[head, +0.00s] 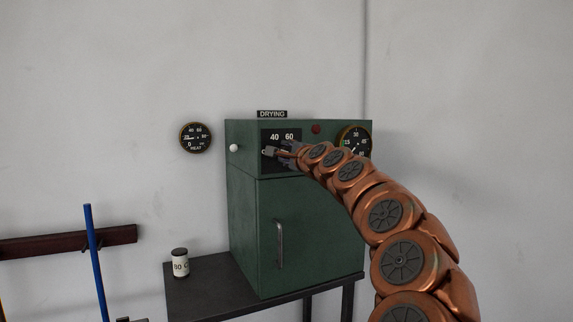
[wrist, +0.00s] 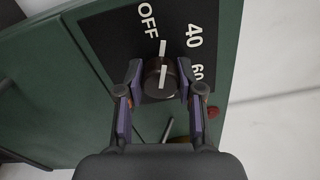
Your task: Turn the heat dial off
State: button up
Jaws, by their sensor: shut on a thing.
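The heat dial (wrist: 160,76) is a round black knob with a white line, on a black panel (wrist: 120,42) marked OFF, 40 and 60. In the wrist view its white line points up, between OFF and 40. My gripper (wrist: 160,82) is shut on the dial, one finger on each side. In the head view my gripper (head: 283,150) is at the panel on the front of the green drying cabinet (head: 245,220); the dial and the OFF mark are hidden there.
A gauge labelled HEAT (head: 195,138) hangs on the wall to the left. The cabinet has a red lamp (head: 316,129), a second gauge (head: 355,137) and a door handle (head: 279,243). A labelled jar (head: 180,262) stands on the dark table (head: 205,292). A blue pole (head: 95,260) stands at left.

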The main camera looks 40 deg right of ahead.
jog(key=shift+f+n+b, duration=0.1)
jog(key=shift+n+b, duration=1.65)
jog(key=shift+n, duration=0.15)
jog(key=o, duration=1.2)
jog(key=shift+c, duration=0.2)
jog(key=shift+s+a, duration=0.1)
jog(key=shift+s, duration=0.5)
jog(key=v, duration=1)
jog(key=shift+s, duration=0.4)
jog(key=shift+a, duration=0.15)
